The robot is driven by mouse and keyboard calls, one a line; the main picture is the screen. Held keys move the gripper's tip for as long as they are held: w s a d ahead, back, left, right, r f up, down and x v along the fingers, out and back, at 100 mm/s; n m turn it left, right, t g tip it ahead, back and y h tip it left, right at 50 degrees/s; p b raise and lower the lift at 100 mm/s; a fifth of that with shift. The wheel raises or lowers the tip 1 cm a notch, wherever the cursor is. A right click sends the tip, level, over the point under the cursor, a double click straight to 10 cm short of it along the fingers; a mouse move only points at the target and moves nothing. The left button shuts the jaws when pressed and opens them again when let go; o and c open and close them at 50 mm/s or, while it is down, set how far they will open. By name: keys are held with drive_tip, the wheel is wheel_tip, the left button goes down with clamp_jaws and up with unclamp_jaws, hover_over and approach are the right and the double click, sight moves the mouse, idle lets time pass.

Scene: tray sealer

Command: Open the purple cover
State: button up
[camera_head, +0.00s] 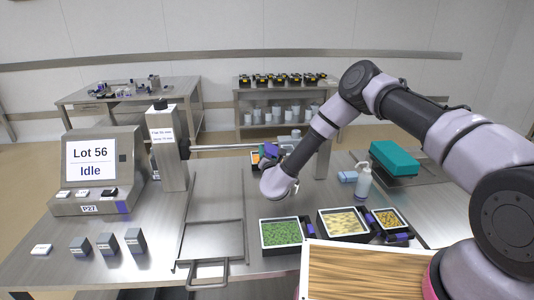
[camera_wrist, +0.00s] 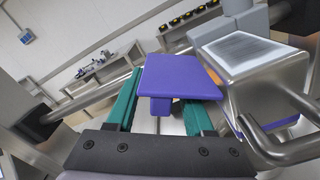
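The purple cover (camera_wrist: 180,78) is a flat plate with a small purple block beneath it, close in front of my gripper (camera_wrist: 160,112) in the wrist view. The gripper's two teal fingers are spread apart, one on each side of the block, with gaps visible. The plate hides the end of the right finger. Whether either finger touches the cover cannot be told. In the head view, a small purple-blue patch (camera_head: 269,150) shows beyond my wrist, by the horizontal bar; my arm hides most of that spot.
A metal block with a pale top (camera_wrist: 245,50) and a bent metal rod (camera_wrist: 275,150) stand close on the right in the wrist view. In the head view, the display (camera_head: 90,158) reads "Lot 56 Idle". Filled trays (camera_head: 281,233) and a white bottle (camera_head: 364,182) stand on the bench.

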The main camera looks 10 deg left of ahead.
drive_tip(key=v, duration=1)
drive_tip(key=shift+s, duration=0.4)
drive_tip(key=shift+d+r, duration=0.1)
